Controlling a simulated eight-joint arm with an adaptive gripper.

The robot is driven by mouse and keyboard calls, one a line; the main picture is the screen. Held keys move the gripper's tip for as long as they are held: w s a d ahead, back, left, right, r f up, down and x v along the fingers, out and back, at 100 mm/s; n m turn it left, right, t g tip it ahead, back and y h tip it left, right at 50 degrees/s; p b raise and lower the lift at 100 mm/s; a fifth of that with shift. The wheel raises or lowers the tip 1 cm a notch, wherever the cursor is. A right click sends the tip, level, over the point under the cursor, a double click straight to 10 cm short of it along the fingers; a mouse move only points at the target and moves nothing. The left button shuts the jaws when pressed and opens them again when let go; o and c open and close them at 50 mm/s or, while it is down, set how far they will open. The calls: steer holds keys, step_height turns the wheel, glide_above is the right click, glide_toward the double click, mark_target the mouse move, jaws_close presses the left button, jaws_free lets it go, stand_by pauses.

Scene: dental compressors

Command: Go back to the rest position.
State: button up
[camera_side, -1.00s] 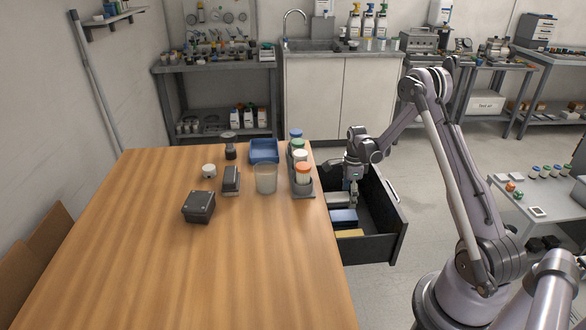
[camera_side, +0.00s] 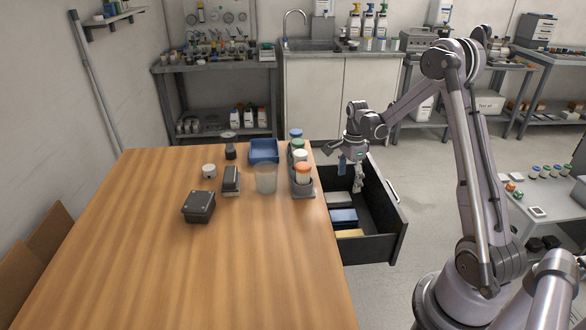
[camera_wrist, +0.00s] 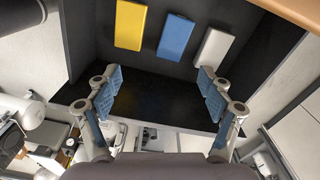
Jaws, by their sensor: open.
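My gripper (camera_side: 350,173) is open and empty above the open black drawer (camera_side: 385,210) at the table's right edge. In the wrist view its two blue-padded fingers (camera_wrist: 158,98) are spread wide, with nothing between them. A yellow block (camera_wrist: 130,25), a blue block (camera_wrist: 176,38) and a white block (camera_wrist: 214,48) lie side by side in the drawer, apart from the fingers. In the side view the blue block (camera_side: 343,217) and the pale block (camera_side: 338,198) show below my gripper.
The wooden table (camera_side: 190,270) stands left of the drawer. A side table (camera_side: 545,205) stands at the right.

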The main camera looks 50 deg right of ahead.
steer(key=s+a+r+n+t+h, duration=0.1)
steer(key=s+a+r+n+t, duration=0.15)
steer(key=a+r+n, duration=1)
steer(key=s+a+r+n+t, duration=0.1)
steer(key=s+a+n+t, duration=0.1)
steer(key=a+n, duration=0.3)
steer(key=s+a+r+n+t+y, duration=0.1)
steer(key=s+a+n, duration=0.4)
steer(key=a, duration=0.5)
steer(key=shift+s+r+n+t, duration=0.15)
steer(key=shift+r+n+t, duration=0.6)
steer(key=shift+r+t, duration=0.1)
